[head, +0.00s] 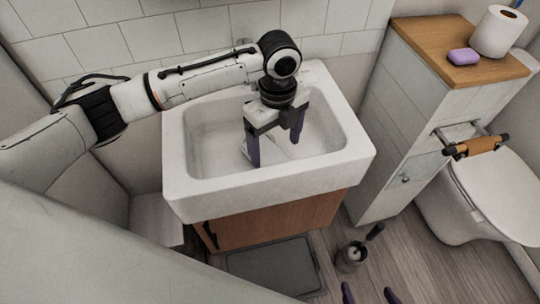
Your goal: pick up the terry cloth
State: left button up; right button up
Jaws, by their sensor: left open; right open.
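A pale, flat piece that looks like the terry cloth (273,152) lies in the basin of the white sink (195,192). It is partly hidden by my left gripper and hard to tell from the basin. My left gripper (275,150) points down into the basin, its two dark fingers apart, one at each side of the pale piece. I cannot tell whether they touch it. My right gripper (369,295) shows only as two dark, separated fingertips at the bottom edge, above the floor, open with nothing seen between them.
The sink's raised rim surrounds my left gripper. A cabinet (400,120) at right carries a purple bar (463,57) and a paper roll (498,32). A toilet (490,195) stands beside it. A brush holder (351,257) and a grey mat (275,268) are on the floor.

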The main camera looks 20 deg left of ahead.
pick_arm(q)
jog(key=shift+d+f, duration=0.1)
jog(key=shift+f, duration=0.6)
jog(key=f, duration=0.5)
jog(key=shift+s, duration=0.35)
pick_arm(e)
jog(key=shift+w+r, duration=0.3)
jog(key=shift+w, duration=0.15)
pick_arm(q)
jog(key=shift+c, duration=0.3)
jog(key=c, duration=1.2)
jog(key=shift+o, duration=0.2)
pick_arm(e)
jog(key=shift+s, duration=0.15)
pick_arm(q)
notch_tip(320, 180, up, 28)
jog(key=p, duration=0.2)
pick_arm(e)
jog(key=shift+r, duration=0.75)
